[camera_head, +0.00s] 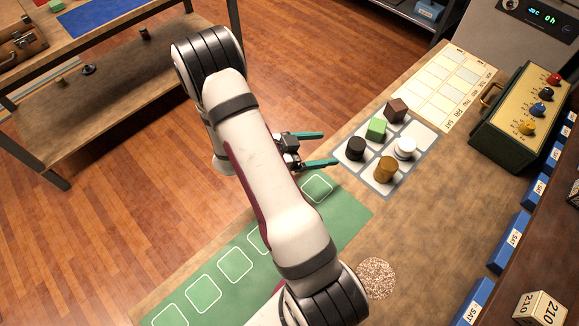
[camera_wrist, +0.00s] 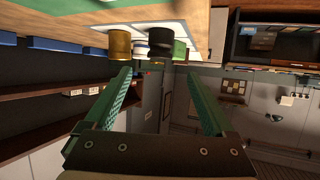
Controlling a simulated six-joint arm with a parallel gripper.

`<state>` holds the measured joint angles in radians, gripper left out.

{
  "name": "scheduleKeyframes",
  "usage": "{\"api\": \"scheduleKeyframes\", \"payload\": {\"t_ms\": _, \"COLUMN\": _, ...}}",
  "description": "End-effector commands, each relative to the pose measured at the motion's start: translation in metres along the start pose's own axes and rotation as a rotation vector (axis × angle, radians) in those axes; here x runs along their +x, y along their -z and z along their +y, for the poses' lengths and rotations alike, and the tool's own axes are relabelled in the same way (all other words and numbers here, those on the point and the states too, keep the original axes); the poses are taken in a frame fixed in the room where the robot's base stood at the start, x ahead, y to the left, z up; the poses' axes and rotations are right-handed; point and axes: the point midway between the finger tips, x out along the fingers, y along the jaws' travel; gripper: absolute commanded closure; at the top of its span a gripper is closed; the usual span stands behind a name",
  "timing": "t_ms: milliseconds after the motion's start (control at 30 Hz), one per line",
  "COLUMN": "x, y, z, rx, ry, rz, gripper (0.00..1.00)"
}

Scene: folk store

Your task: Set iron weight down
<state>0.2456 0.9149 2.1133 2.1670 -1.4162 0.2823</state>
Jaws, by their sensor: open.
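A black cylinder (camera_head: 356,148), which looks like the iron weight, stands upright on a pale tray (camera_head: 414,168) with marked cells. My gripper (camera_head: 330,148) is open and empty just left of the tray, with its green fingers pointing toward the black cylinder. In the wrist view the black cylinder (camera_wrist: 161,42) shows beyond the open fingertips (camera_wrist: 157,73), apart from them. A brass-coloured cylinder (camera_head: 385,169), a green block (camera_head: 376,128), a dark brown cube (camera_head: 397,110) and a white round piece (camera_head: 405,147) also stand on the tray.
A green mat (camera_head: 345,207) with white outlined squares lies along the counter; my arm covers part of it. A speckled round coaster (camera_head: 376,278) lies right of the mat. A green box with coloured knobs (camera_head: 520,115) and a calendar sheet (camera_head: 445,85) are beyond the tray.

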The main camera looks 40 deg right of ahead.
Motion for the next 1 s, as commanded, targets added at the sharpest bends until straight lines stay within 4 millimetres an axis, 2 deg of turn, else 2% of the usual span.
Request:
{"api": "scheduleKeyframes", "payload": {"t_ms": 67, "x": -0.003, "y": -0.001, "z": -0.005, "rx": 0.013, "ry": 0.022, "rz": -0.024, "gripper": 0.11}}
{"api": "scheduleKeyframes", "payload": {"t_ms": 133, "x": -0.020, "y": -0.004, "z": -0.032, "rx": 0.061, "ry": 0.132, "rz": -0.133, "gripper": 0.11}}
{"api": "scheduleKeyframes", "payload": {"t_ms": 167, "x": -0.035, "y": -0.006, "z": -0.050, "rx": 0.088, "ry": 0.213, "rz": -0.215, "gripper": 0.11}}
{"api": "scheduleKeyframes", "payload": {"t_ms": 200, "x": -0.067, "y": -0.009, "z": -0.077, "rx": 0.108, "ry": 0.350, "rz": -0.352, "gripper": 0.11}}
{"api": "scheduleKeyframes", "payload": {"t_ms": 267, "x": -0.137, "y": -0.010, "z": -0.108, "rx": 0.083, "ry": 0.584, "rz": -0.593, "gripper": 0.11}}
{"api": "scheduleKeyframes", "payload": {"t_ms": 300, "x": -0.191, "y": -0.008, "z": -0.113, "rx": 0.017, "ry": 0.737, "rz": -0.748, "gripper": 0.11}}
{"api": "scheduleKeyframes", "payload": {"t_ms": 333, "x": -0.230, "y": -0.006, "z": -0.106, "rx": -0.057, "ry": 0.840, "rz": -0.854, "gripper": 0.11}}
{"api": "scheduleKeyframes", "payload": {"t_ms": 367, "x": -0.266, "y": -0.003, "z": -0.091, "rx": -0.149, "ry": 0.932, "rz": -0.948, "gripper": 0.11}}
{"api": "scheduleKeyframes", "payload": {"t_ms": 400, "x": -0.306, "y": 0.002, "z": -0.059, "rx": -0.298, "ry": 1.032, "rz": -1.052, "gripper": 0.11}}
{"api": "scheduleKeyframes", "payload": {"t_ms": 433, "x": -0.328, "y": 0.006, "z": -0.030, "rx": -0.422, "ry": 1.087, "rz": -1.111, "gripper": 0.11}}
{"api": "scheduleKeyframes", "payload": {"t_ms": 467, "x": -0.342, "y": 0.010, "z": 0.003, "rx": -0.550, "ry": 1.122, "rz": -1.154, "gripper": 0.11}}
{"api": "scheduleKeyframes", "payload": {"t_ms": 500, "x": -0.349, "y": 0.015, "z": 0.046, "rx": -0.718, "ry": 1.142, "rz": -1.185, "gripper": 0.11}}
{"api": "scheduleKeyframes", "payload": {"t_ms": 533, "x": -0.348, "y": 0.020, "z": 0.077, "rx": -0.834, "ry": 1.136, "rz": -1.194, "gripper": 0.11}}
{"api": "scheduleKeyframes", "payload": {"t_ms": 600, "x": -0.331, "y": 0.032, "z": 0.136, "rx": -1.050, "ry": 1.084, "rz": -1.180, "gripper": 0.11}}
{"api": "scheduleKeyframes", "payload": {"t_ms": 700, "x": -0.303, "y": 0.046, "z": 0.186, "rx": -1.222, "ry": 0.984, "rz": -1.137, "gripper": 0.11}}
{"api": "scheduleKeyframes", "payload": {"t_ms": 800, "x": -0.287, "y": 0.054, "z": 0.206, "rx": -1.283, "ry": 0.923, "rz": -1.113, "gripper": 0.11}}
{"api": "scheduleKeyframes", "payload": {"t_ms": 1000, "x": -0.285, "y": 0.055, "z": 0.209, "rx": -1.292, "ry": 0.909, "rz": -1.110, "gripper": 0.11}}
